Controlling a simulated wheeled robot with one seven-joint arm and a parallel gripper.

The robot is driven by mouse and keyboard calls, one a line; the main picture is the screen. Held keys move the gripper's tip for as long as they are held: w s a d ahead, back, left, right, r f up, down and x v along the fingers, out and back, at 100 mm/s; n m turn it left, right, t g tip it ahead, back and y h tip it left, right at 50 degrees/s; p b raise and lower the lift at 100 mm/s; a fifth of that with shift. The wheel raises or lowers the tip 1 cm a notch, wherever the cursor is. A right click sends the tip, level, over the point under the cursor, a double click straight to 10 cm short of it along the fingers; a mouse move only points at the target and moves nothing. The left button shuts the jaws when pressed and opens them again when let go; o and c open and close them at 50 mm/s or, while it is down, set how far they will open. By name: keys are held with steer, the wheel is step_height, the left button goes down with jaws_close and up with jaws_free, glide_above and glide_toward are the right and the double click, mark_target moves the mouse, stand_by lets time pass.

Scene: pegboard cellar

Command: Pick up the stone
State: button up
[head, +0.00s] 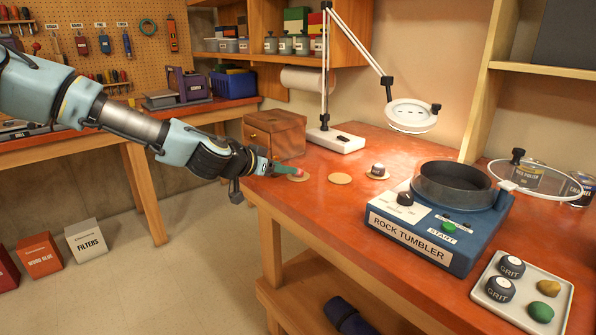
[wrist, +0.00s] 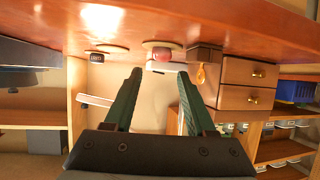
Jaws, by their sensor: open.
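A red stone (wrist: 162,54) sits on a round cork coaster (wrist: 149,44) in the wrist view, which shows the bench upside down. In the head view a small red patch of the stone (head: 300,173) shows at the fingertips, above the coaster (head: 298,179); the fingers hide the rest. My gripper (head: 287,169) reaches in from the left, low over the bench edge. Its green fingers (wrist: 160,74) are open and empty, and the stone appears just beyond the tips, between them in the picture. I cannot tell the exact gap.
A wooden drawer box (head: 275,134) stands close behind my gripper. To the right are an empty coaster (head: 340,179), a small dark-topped jar (head: 378,170), a lamp (head: 338,140) and a rock tumbler (head: 437,215). A tray (head: 503,313) holds grit jars plus yellow and green stones.

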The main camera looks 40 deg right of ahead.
mark_target(293, 178)
steer(key=shift+p+x, duration=1.2)
steer(key=shift+x, duration=1.95)
steer(key=shift+w+a+f, duration=0.1)
steer(key=shift+f, duration=0.05)
jaws_close()
